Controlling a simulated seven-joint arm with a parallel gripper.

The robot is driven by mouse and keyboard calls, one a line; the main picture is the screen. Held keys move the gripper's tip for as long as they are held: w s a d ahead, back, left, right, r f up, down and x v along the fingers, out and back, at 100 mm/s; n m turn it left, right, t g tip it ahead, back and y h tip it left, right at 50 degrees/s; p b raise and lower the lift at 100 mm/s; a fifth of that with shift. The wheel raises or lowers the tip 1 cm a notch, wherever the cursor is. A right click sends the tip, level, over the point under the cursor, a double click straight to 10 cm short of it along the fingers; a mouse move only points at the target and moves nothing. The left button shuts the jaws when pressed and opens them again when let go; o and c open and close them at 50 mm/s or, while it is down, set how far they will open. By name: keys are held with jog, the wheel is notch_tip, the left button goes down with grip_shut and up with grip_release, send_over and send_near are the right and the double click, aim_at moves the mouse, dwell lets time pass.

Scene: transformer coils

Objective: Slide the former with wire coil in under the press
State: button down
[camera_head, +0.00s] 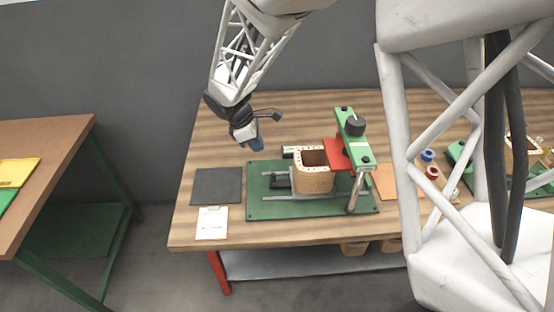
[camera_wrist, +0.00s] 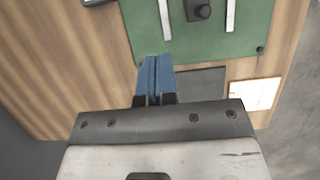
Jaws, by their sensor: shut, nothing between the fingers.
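The former with wire coil (camera_head: 313,180), a tan block with an open top and holes around its rim, stands on the rails of the green baseplate (camera_head: 263,211) in the head view. The press (camera_head: 352,140) has a green crossbeam, a black knob and a red plate (camera_head: 336,153); the former is just left of it, close to the red plate. Whether they overlap I cannot tell. My gripper (camera_head: 256,144) is shut and empty, above the table behind and left of the former. In the wrist view its blue fingers (camera_wrist: 154,75) are together; the former is out of that view.
A dark mat (camera_head: 217,186) and a white clipboard (camera_head: 212,223) lie left of the baseplate. An orange mat (camera_head: 383,181) and coloured spools (camera_head: 432,172) lie to the right. The table's back left is bare.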

aim_at(287, 172)
dwell(0.3)
jog(key=x, duration=1)
jog(key=shift+d, duration=2)
jog(key=shift+d, duration=1.75)
jog(key=shift+a, duration=0.15)
